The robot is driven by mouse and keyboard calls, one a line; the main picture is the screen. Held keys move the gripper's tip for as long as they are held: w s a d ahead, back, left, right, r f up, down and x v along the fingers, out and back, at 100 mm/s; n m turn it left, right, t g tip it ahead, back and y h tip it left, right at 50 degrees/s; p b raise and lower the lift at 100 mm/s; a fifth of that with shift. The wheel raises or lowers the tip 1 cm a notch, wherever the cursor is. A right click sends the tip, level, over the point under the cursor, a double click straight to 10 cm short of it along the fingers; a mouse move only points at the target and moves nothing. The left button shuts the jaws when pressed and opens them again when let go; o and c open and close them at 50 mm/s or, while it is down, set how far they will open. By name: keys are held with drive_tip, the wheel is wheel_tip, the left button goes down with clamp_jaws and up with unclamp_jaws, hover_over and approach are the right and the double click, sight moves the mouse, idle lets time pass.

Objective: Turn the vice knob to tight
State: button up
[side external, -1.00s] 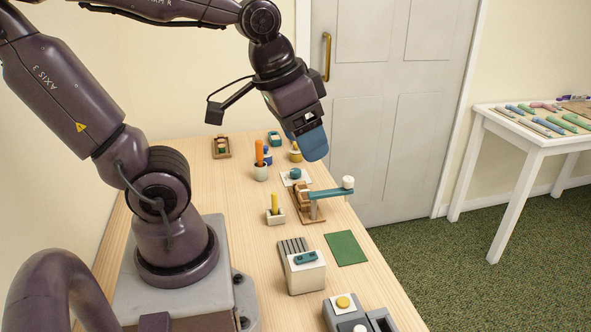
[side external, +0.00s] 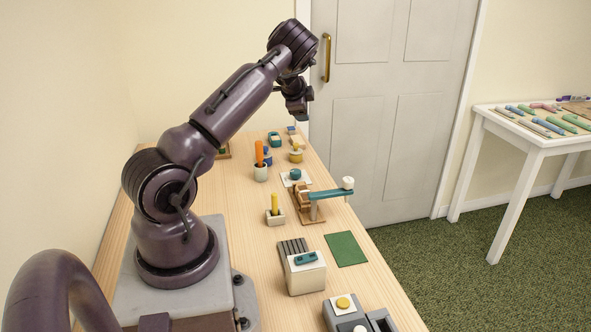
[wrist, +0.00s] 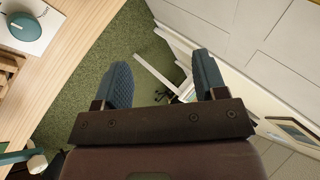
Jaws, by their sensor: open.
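A round teal knob (side external: 295,174) sits on a white plate on the wooden table. The knob also shows at the upper left of the wrist view (wrist: 25,26), with small marks on its plate. Beside it stands a wooden fixture (side external: 306,209) with a teal lever arm (side external: 330,193) ending in a white knob (side external: 347,183). My gripper (side external: 303,116) is raised beyond these things, towards the door. In the wrist view my gripper (wrist: 163,70) has its two blue fingers wide apart with nothing between them; floor shows behind them.
An orange-handled tool in a pot (side external: 260,165), a yellow peg in a block (side external: 275,209) and a yellow round piece (side external: 296,154) stand nearby. A slotted box (side external: 302,268) and green mat (side external: 345,248) are nearer the camera. A white side table (side external: 540,140) stands right.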

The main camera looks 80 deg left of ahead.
wheel_tip(320, 180, down, 5)
drive_tip(key=s+d+m+g+h, duration=0.2)
drive_tip(key=g+h, duration=0.1)
drive_tip(key=h, duration=0.1)
drive_tip(key=n+g+h, duration=0.1)
drive_tip(key=g+h, duration=0.1)
drive_tip(key=h, duration=0.1)
approach(296, 171)
wheel_tip(296, 171, down, 9)
drive_tip(key=shift+s+f, duration=0.1)
drive_tip(key=shift+c, duration=0.4)
drive_tip(key=c, duration=0.8)
drive_tip(key=shift+c, duration=0.2)
